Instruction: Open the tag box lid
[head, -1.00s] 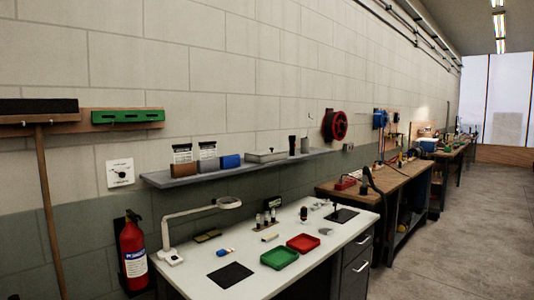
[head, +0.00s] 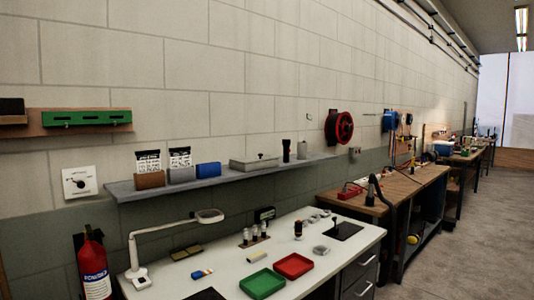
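A flat grey metal box (head: 252,164) with a small knob on its top stands on the wall shelf (head: 215,184). It looks like the tag box, but no label on it can be read. Its lid appears shut. To its left on the shelf are a blue box (head: 207,170), a grey box (head: 181,175) and a brown box (head: 150,180). To its right are a dark upright cylinder (head: 286,151) and a grey canister (head: 302,150). Neither of my grippers is in view.
Below the shelf, a white bench (head: 223,268) holds a green tray (head: 262,284), a red tray (head: 293,265), a magnifier lamp (head: 140,250) and small bottles. A fire extinguisher (head: 93,264) stands left. Wooden benches (head: 400,187) continue right, beside open floor (head: 465,245).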

